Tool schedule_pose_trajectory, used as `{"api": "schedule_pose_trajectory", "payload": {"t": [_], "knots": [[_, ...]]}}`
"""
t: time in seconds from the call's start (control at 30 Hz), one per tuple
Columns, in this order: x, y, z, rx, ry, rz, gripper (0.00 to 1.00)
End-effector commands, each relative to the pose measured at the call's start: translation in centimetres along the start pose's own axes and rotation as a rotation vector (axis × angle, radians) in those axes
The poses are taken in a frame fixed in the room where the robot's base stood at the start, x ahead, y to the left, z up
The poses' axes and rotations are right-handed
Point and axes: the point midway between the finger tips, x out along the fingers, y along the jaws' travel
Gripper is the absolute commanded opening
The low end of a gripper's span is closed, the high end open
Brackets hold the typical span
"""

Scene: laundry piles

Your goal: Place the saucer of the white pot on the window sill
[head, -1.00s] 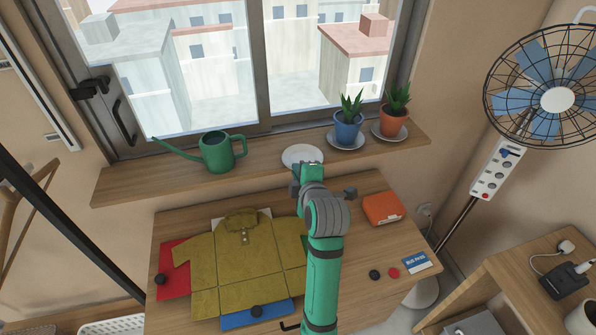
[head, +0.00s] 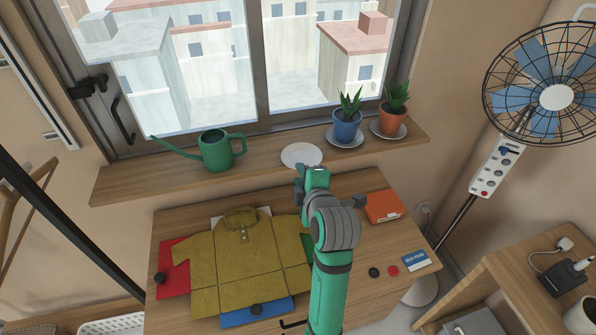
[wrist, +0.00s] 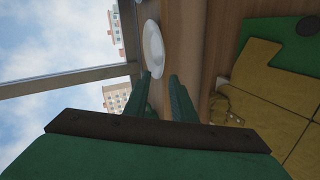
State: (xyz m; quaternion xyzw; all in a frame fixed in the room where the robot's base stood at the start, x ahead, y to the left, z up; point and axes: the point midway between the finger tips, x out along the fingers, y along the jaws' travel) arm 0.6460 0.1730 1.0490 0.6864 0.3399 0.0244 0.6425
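The white saucer (head: 301,155) lies flat and empty on the wooden window sill (head: 262,164), between the green watering can and the blue pot. It also shows in the wrist view (wrist: 153,46), beyond my fingertips. My gripper (wrist: 158,77) is open, with a gap between its two green fingers and nothing between them. In the head view my gripper (head: 314,173) is just in front of the sill, below the saucer and apart from it; its fingers are mostly hidden there.
The green watering can (head: 217,150) stands left on the sill. A blue pot (head: 347,127) and an orange pot (head: 392,120), each on a saucer, stand right. A mustard shirt (head: 243,262) and an orange box (head: 383,207) lie on the table below. A fan (head: 556,97) stands right.

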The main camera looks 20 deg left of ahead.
Motion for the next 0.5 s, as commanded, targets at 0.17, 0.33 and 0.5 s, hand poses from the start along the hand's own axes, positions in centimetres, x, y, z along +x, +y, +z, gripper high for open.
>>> {"api": "schedule_pose_trajectory", "payload": {"t": [0.17, 0.33, 0.5], "knots": [[-3.6, 0.1, 0.1, 0.000, -0.002, 0.003, 0.23], [-6.0, 0.0, 0.1, 0.000, -0.001, 0.001, 0.23], [-7.0, 0.0, 0.1, 0.001, -0.001, 0.000, 0.23]]}}
